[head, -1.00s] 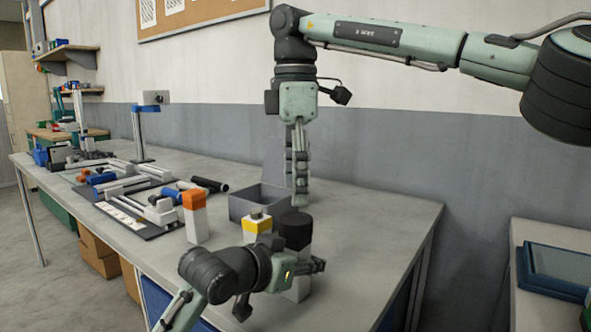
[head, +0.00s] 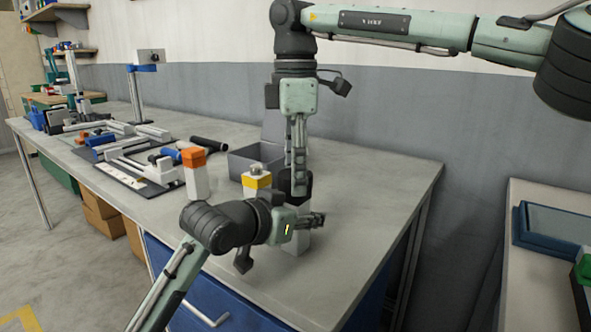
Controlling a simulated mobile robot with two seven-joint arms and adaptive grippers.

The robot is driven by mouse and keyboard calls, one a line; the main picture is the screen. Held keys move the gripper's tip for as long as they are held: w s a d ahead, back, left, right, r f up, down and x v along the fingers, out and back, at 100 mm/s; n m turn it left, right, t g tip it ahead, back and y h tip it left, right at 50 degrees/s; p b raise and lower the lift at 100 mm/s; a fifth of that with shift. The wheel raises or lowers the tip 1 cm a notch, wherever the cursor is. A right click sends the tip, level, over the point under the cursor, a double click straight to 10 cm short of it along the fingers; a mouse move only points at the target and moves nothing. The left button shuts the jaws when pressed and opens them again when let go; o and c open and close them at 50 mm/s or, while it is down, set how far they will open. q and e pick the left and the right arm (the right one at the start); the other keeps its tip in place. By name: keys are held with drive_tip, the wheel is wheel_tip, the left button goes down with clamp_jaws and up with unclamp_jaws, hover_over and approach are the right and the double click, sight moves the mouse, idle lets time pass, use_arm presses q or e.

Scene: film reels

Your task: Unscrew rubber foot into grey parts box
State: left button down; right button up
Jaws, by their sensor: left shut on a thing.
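A white post (head: 297,242) stands near the front of the workbench with a black rubber foot (head: 285,183) on its top. My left gripper (head: 310,221) comes from the left and is shut on the post, below the foot. My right gripper (head: 299,190) points straight down from above, its fingertips at the foot and hiding part of it. Its fingers are seen edge-on, so I cannot tell whether they grip the foot. The grey parts box (head: 240,165) stands behind the posts. Its inside is mostly hidden.
A white post with an orange top (head: 194,157) and one with a yellow top (head: 257,178) stand left of the held post. Trays of tools and parts (head: 125,178) lie further left. The bench (head: 375,195) is clear to the right.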

drive_tip(key=c, duration=0.5)
drive_tip(key=shift+o, duration=0.2)
drive_tip(key=n, duration=0.9)
drive_tip(key=shift+n, duration=0.4)
drive_tip(key=n, duration=1.2)
drive_tip(key=shift+r+n, duration=0.1)
drive_tip(key=shift+n, duration=0.2)
drive_tip(key=n, duration=1.9)
drive_tip(key=shift+n, duration=0.3)
drive_tip(key=n, duration=0.4)
drive_tip(key=shift+r+n, duration=0.1)
drive_tip(key=shift+n, duration=0.3)
drive_tip(key=n, duration=0.7)
drive_tip(key=shift+r, duration=0.2)
